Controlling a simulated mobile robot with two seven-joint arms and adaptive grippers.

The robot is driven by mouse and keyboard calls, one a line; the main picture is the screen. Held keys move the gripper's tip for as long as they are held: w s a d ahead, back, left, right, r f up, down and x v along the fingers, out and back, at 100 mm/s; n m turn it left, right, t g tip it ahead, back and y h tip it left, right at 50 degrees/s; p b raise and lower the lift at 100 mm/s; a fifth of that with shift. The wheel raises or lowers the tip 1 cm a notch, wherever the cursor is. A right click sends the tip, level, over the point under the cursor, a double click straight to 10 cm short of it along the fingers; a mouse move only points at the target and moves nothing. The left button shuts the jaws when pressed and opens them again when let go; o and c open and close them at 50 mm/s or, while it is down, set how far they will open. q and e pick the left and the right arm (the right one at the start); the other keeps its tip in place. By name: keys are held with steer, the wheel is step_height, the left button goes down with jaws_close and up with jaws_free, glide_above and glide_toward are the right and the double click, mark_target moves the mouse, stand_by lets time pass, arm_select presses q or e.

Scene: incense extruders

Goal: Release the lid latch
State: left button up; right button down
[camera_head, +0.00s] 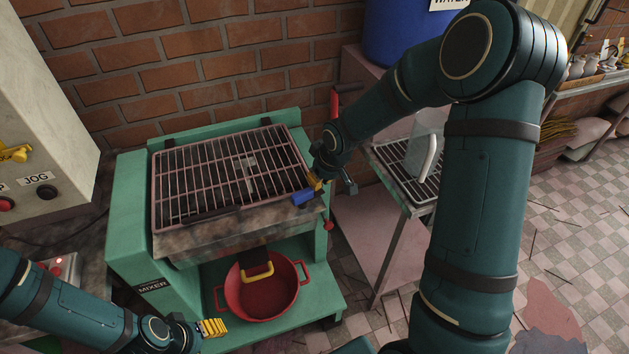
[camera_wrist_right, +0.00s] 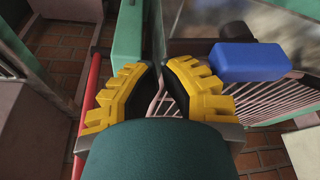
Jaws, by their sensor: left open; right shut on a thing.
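The green mixer (camera_head: 125,205) has a barred grille lid (camera_head: 185,180) lying flat over its trough. My right gripper (camera_head: 316,181) is at the lid's right edge. In the right wrist view its yellow fingers (camera_wrist_right: 158,88) are close together around a thin pinkish rod (camera_wrist_right: 155,103), seemingly part of the lid's edge. A blue block (camera_wrist_right: 250,62) sits just beside the right finger; it also shows in the head view (camera_head: 303,197). I cannot tell which part is the latch. My left gripper (camera_head: 213,328) is open and empty, low before the mixer.
A red lever (camera_head: 333,105) rises behind my right gripper. A rack with a clear jug (camera_head: 425,145) stands to the right. A control box (camera_head: 45,110) is at the left.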

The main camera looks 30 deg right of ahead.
arm_select(q)
steer(key=shift+w+f, duration=0.1)
steer(key=shift+f, duration=0.05)
arm_select(e)
steer(key=shift+s+d, duration=0.25)
steer(key=shift+s, duration=0.3)
steer(key=shift+s, duration=0.1)
